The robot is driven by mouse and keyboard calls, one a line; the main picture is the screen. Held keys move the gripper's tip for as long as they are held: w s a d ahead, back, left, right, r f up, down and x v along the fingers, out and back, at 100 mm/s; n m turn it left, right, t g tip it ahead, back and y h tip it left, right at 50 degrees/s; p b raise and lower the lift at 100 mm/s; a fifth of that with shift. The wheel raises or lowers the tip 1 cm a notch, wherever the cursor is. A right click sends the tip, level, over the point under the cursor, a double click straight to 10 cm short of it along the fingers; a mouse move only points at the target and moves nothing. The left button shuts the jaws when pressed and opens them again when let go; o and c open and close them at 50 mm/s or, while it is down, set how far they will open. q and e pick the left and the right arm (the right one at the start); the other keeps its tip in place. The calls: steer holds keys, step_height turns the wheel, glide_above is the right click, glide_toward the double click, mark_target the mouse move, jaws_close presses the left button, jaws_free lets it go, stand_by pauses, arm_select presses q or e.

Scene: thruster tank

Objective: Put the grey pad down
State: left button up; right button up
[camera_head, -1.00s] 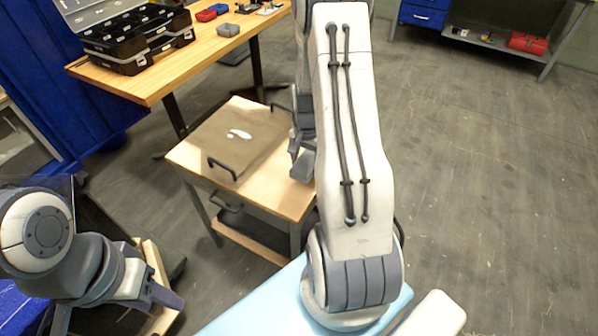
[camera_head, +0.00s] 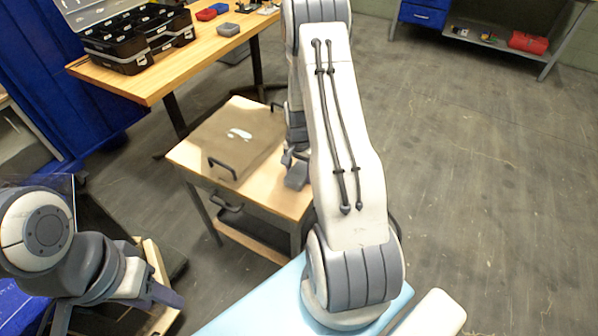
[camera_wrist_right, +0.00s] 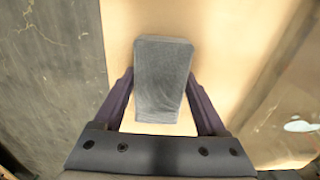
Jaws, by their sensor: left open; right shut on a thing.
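The grey pad (camera_wrist_right: 163,82) is a rough grey block between the two fingers of my right gripper (camera_wrist_right: 161,92) in the right wrist view. The gripper is shut on it. Below it is the pale wooden top of the small table (camera_head: 283,203). I cannot tell whether the pad touches the wood. In the head view my right gripper (camera_head: 296,172) is at the table's right part, beside the brown lid, partly hidden by my arm. My left gripper (camera_head: 163,298) is open and empty at the lower left, away from the table.
A brown lid-like panel (camera_head: 225,150) with black handles and a white mark lies on the small table. Behind stands a workbench (camera_head: 195,55) with a black toolbox (camera_head: 125,55), a red block (camera_head: 206,15) and a grey block (camera_head: 228,29). Bare wood shows at the table's front right.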

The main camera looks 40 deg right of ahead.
steer(key=shift+f, duration=0.3)
steer(key=o, duration=1.2)
steer(key=shift+o, duration=0.2)
steer(key=shift+s, duration=0.15)
steer(key=shift+s+f, duration=0.1)
